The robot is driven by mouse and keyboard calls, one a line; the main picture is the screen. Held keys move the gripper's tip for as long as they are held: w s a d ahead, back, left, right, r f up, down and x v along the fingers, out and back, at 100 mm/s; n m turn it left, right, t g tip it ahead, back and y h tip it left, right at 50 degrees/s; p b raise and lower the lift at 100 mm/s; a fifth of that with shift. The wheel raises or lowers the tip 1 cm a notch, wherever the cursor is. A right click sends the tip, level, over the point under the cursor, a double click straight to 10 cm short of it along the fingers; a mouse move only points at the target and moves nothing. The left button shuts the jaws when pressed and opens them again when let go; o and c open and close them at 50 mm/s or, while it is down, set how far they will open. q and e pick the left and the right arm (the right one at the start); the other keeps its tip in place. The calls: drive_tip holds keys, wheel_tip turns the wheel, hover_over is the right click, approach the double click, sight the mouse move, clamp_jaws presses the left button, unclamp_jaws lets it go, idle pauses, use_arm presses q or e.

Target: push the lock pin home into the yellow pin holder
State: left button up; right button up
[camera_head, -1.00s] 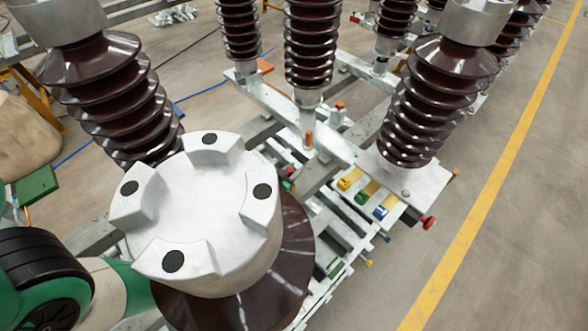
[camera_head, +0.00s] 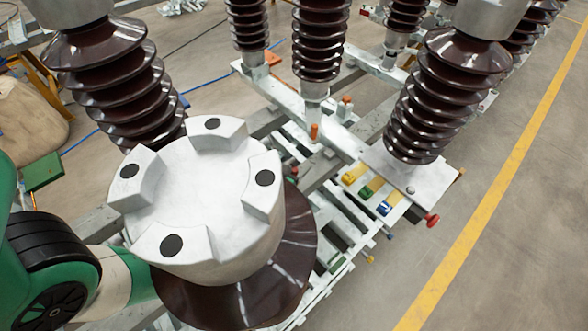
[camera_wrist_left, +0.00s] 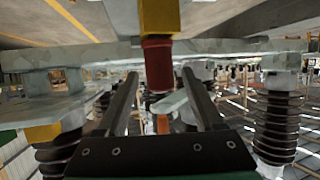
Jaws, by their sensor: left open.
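In the left wrist view, the yellow pin holder (camera_wrist_left: 160,14) is at the top centre, cut off by the picture's edge. The lock pin's red-brown cylindrical end (camera_wrist_left: 158,62) sticks out below it. My left gripper (camera_wrist_left: 159,74) is open, with one dark finger to each side of the red end in the picture. I see a gap on both sides. I cannot tell whether the fingertips reach around the pin or stop short of it. In the head view, my left gripper's jaws are hidden; only the green and black arm shows. My right gripper is not in view.
A white-capped insulator (camera_head: 205,200) stands close to my left arm. Brown ribbed insulators (camera_head: 425,105) stand on the metal frame. A plate carries yellow, green and blue tabs (camera_head: 368,190), with a red knob (camera_head: 432,221) beside it. Grey floor (camera_head: 500,260) is clear at the right.

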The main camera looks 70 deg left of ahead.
use_arm(q)
drive_tip(key=d+p+v, duration=0.1)
drive_tip(key=p+v, duration=0.3)
drive_tip(key=v, duration=0.7)
drive_tip(key=shift+w, duration=0.45)
